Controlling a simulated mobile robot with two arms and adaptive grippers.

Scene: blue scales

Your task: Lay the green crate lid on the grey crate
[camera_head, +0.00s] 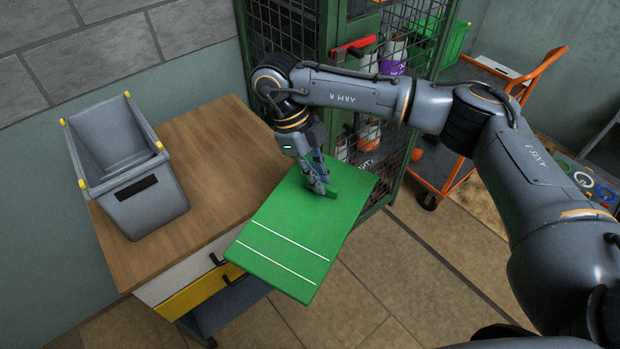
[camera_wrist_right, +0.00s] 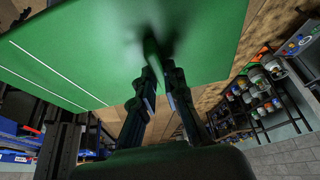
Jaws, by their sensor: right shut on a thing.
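The green crate lid (camera_head: 292,238) is a flat panel with two white lines and a raised green grip. It is at the right end of the wooden cabinet top and reaches out past its edge. My right gripper (camera_head: 326,189) is shut on the lid's grip. In the right wrist view the lid (camera_wrist_right: 80,50) fills the upper left, and the right gripper's fingers (camera_wrist_right: 158,85) close on the grip. The grey crate (camera_head: 150,198) stands upright and open on the left of the cabinet top, with yellow corners, apart from the lid. My left gripper is not in view.
The wooden cabinet top (camera_head: 222,150) has bare wood between crate and lid. A green mesh cage (camera_head: 285,25) stands close behind my right arm. An orange cart (camera_head: 455,160) is to the right. The tiled floor (camera_head: 400,270) in front is clear.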

